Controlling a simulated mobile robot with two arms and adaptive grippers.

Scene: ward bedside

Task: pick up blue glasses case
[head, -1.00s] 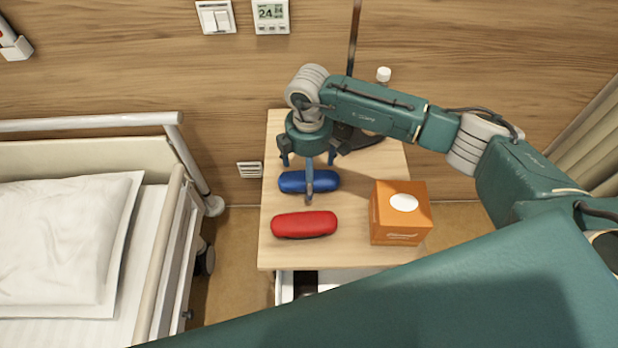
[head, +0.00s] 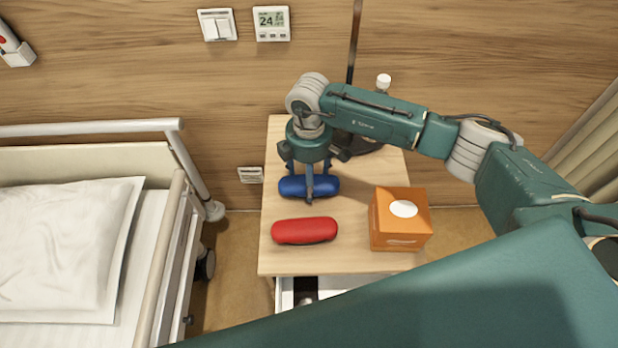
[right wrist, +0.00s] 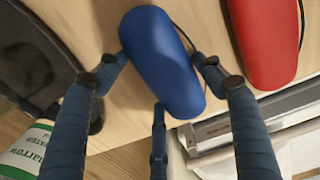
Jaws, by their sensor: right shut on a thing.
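The blue glasses case (head: 328,187) lies lengthwise across the bedside table (head: 284,256), behind the red glasses case (head: 304,230). My right gripper (head: 309,192) points straight down over the blue case, with its fingers closed around the case's middle. In the right wrist view, the blue case (right wrist: 165,55) sits between the fingers of my right gripper (right wrist: 160,75). No clear gap shows between the blue case and the tabletop. The red case also shows in the right wrist view (right wrist: 265,40), apart from the fingers. My left gripper is not in view.
An orange tissue box (head: 400,222) stands at the table's right front. A dark lamp base (head: 362,146) and a white-capped item (head: 384,80) are behind my arm. A labelled water bottle (right wrist: 35,150) shows in the wrist view. A bed (head: 65,250) is at left; a drawer (head: 330,284) is partly open below.

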